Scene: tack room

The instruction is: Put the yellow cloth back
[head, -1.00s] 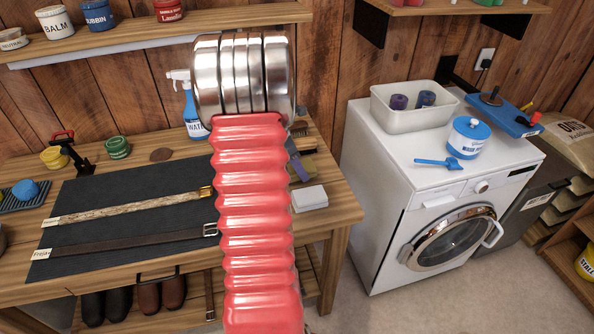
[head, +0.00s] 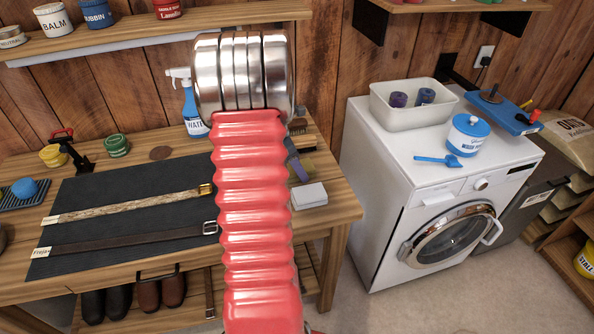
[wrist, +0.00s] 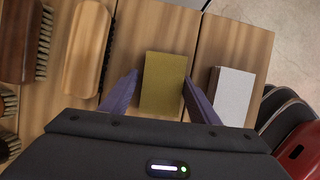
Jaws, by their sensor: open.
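The yellow cloth (wrist: 164,80) looks like a flat, folded olive-yellow rectangle on the wooden bench. In the wrist view it lies between the two purple fingers of my gripper (wrist: 160,77), which is open. There are narrow gaps between the cloth and the fingers, and I cannot tell how high the fingertips are above the bench. In the head view my red arm hides most of the gripper, and only a bit of the cloth (head: 307,166) shows beside a purple finger.
A white block (wrist: 232,95) lies just right of the cloth. Brushes (wrist: 88,50) lie to the left. A dark mat (head: 130,215) with two straps covers the bench's middle. A spray bottle (head: 193,112) stands behind. A washing machine (head: 420,190) stands right of the bench.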

